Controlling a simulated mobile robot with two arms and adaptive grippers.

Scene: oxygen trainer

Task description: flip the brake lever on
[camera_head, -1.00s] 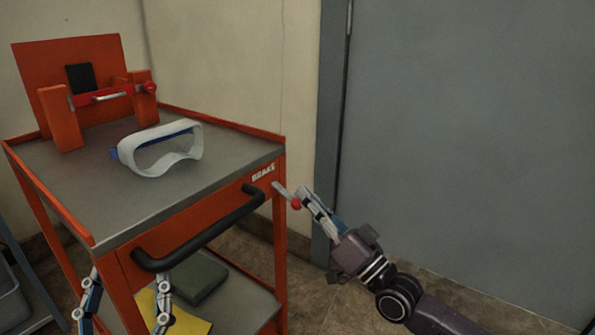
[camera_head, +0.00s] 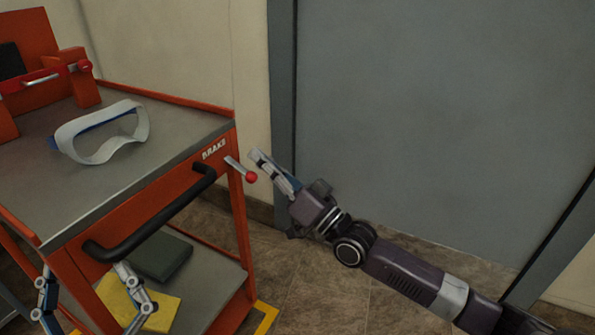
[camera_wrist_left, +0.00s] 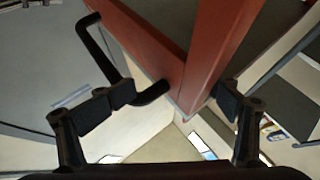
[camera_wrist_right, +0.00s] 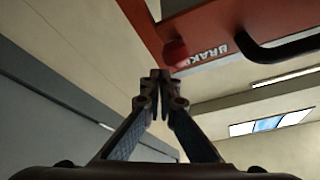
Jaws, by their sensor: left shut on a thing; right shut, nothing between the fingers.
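The brake lever (camera_head: 235,165) is a short grey bar with a red knob (camera_head: 251,177), beside the "BRAKE" label at the cart's right front corner. It slants down and to the right. My right gripper (camera_head: 256,156) is shut and empty, its tips just above the knob in the head view. In the right wrist view the shut tips (camera_wrist_right: 160,76) are close below the knob (camera_wrist_right: 176,52); I cannot tell whether they touch. My left gripper (camera_wrist_left: 176,94) has its fingers apart around the orange cart post (camera_wrist_left: 205,55), shut on it at the left front corner.
The orange cart (camera_head: 222,205) has a black handle (camera_head: 150,222) along its front. White goggles (camera_head: 142,125) lie on its top. A yellow item (camera_head: 120,300) and a dark green item (camera_head: 160,257) lie on the lower shelf. A grey door (camera_head: 420,100) stands behind my right arm.

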